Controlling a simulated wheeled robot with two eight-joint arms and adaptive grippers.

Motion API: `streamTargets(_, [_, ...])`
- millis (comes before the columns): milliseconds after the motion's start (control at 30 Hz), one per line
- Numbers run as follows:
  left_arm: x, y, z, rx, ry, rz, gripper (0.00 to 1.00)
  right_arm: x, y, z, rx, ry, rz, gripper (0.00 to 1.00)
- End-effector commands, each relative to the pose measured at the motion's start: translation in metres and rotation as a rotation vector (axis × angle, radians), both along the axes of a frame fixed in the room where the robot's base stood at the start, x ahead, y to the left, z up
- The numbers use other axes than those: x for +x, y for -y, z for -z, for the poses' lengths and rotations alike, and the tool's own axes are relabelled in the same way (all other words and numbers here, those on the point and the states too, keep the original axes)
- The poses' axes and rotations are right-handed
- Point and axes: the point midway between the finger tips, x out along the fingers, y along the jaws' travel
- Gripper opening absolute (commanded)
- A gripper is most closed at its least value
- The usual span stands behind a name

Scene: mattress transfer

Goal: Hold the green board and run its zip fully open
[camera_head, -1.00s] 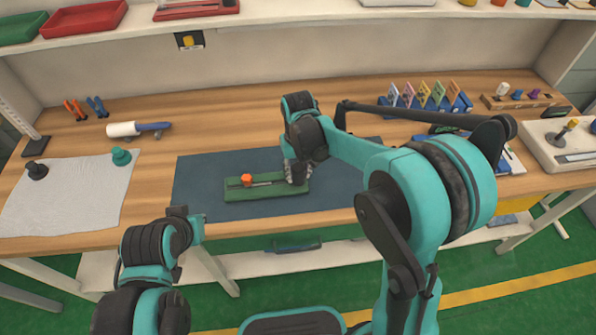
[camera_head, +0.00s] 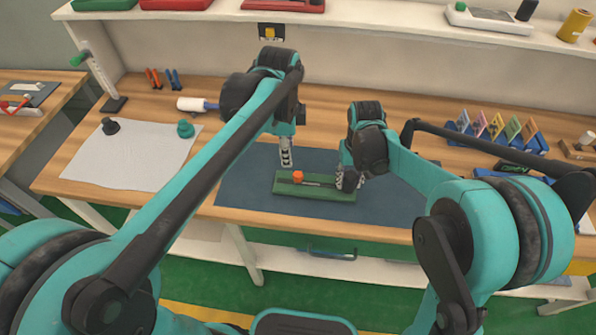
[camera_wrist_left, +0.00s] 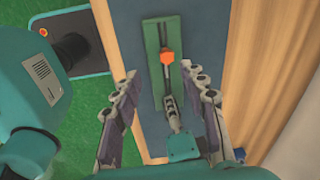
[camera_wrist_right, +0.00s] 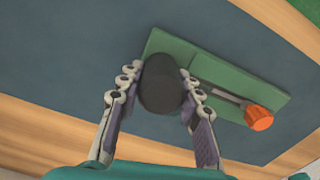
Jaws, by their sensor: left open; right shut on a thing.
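The green board (camera_head: 316,193) lies flat on the blue-grey mat. An orange zip pull (camera_head: 298,176) stands near its left end, and a dark zip line runs right from it. My right gripper (camera_head: 348,181) is shut on a black knob at the board's right end; the black knob (camera_wrist_right: 162,86) shows between the fingers in the right wrist view. My left gripper (camera_head: 286,158) is open and empty, above and just behind the pull, apart from it. In the left wrist view the pull (camera_wrist_left: 167,57) lies ahead, between the spread fingers.
The mat (camera_head: 245,190) has free room around the board. A white cloth (camera_head: 125,160) with a black and a teal knob lies left. A blue rack (camera_head: 500,135) with coloured cards stands at the back right. A shelf (camera_head: 380,22) runs above.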

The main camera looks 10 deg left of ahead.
Motion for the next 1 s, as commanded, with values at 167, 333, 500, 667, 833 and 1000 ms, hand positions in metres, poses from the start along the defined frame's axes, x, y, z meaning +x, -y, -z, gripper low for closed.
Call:
streamTargets(167, [0.021,0.017,0.005,0.026,-0.070,0.213,0.43,0.000,0.000,0.000,0.000,0.000,0.000,0.00])
streamTargets(333, [0.027,0.022,0.011,0.033,-0.097,0.294,0.43,0.000,0.000,0.000,0.000,0.000,0.000,0.00])
streamTargets(500, [0.028,0.022,0.033,0.033,-0.098,0.301,0.43,0.000,0.000,0.000,0.000,0.000,0.000,0.00])
streamTargets(667, [0.028,0.022,0.066,0.033,-0.097,0.299,0.43,0.000,0.000,0.000,0.000,0.000,0.000,0.00])
streamTargets(833, [0.027,0.022,0.099,0.033,-0.097,0.298,0.43,0.000,0.000,0.000,0.000,0.000,0.000,0.00])
streamTargets(1000, [0.027,0.022,0.120,0.033,-0.097,0.298,0.43,0.000,0.000,0.000,0.000,0.000,0.000,0.00])
